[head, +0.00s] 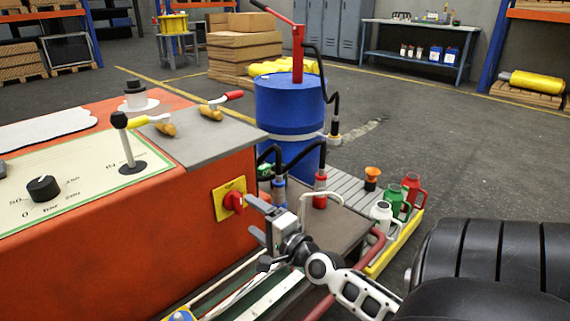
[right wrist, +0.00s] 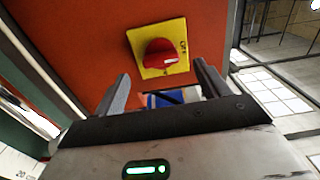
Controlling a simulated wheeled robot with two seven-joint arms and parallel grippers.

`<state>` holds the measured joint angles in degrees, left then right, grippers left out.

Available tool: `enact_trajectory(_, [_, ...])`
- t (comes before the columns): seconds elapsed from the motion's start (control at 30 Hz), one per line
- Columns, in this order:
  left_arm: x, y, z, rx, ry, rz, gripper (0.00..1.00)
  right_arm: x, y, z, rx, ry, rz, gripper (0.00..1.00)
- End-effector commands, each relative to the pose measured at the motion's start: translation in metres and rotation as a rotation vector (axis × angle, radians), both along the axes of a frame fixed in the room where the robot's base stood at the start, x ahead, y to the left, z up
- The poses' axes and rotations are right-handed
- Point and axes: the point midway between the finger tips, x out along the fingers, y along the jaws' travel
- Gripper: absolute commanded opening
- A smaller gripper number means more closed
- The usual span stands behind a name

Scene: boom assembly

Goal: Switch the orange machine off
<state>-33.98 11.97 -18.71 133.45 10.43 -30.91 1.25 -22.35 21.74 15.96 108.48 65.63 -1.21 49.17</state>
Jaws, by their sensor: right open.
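The orange machine (head: 120,240) fills the left of the head view. A red rotary switch (head: 234,202) sits on a yellow plate (head: 221,197) on its side face. In the right wrist view the red switch (right wrist: 160,55) shows on its yellow plate (right wrist: 174,62), ahead of the fingers, with lettering on the plate's right part. My right gripper (head: 258,220) is beside the switch, fingers toward it. In the right wrist view my right gripper (right wrist: 162,80) is open, with nothing between its fingers. The switch looks apart from the fingers. My left gripper is not in view.
A blue drum (head: 290,105) with a red hand pump stands behind the machine. Hoses and a red-topped fitting (head: 320,188) are near my right gripper. A yellow-edged tray (head: 400,240) holds several coloured cans. A black lever (head: 127,140) and knob (head: 43,188) are on the machine's top.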

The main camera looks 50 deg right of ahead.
Motion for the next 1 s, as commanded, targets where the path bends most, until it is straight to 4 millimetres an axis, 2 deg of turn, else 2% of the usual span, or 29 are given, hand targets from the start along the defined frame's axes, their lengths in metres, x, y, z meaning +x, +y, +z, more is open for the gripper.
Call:
enact_trajectory(0.03, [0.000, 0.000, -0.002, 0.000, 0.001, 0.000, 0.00, -0.014, 0.002, -0.003, -0.003, 0.006, 0.002, 0.75])
enact_trajectory(0.2, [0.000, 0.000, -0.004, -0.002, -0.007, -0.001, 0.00, -0.050, 0.006, -0.003, -0.004, 0.007, 0.003, 0.75])
enact_trajectory(0.5, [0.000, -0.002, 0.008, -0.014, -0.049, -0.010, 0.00, -0.095, 0.010, -0.002, -0.003, 0.004, 0.001, 0.75])
enact_trajectory(0.7, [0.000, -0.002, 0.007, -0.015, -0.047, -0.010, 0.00, -0.105, 0.012, 0.000, -0.002, 0.000, 0.000, 0.75])
enact_trajectory(1.0, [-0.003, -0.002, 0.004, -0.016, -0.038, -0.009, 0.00, -0.105, 0.012, 0.000, -0.001, 0.000, 0.000, 0.75])
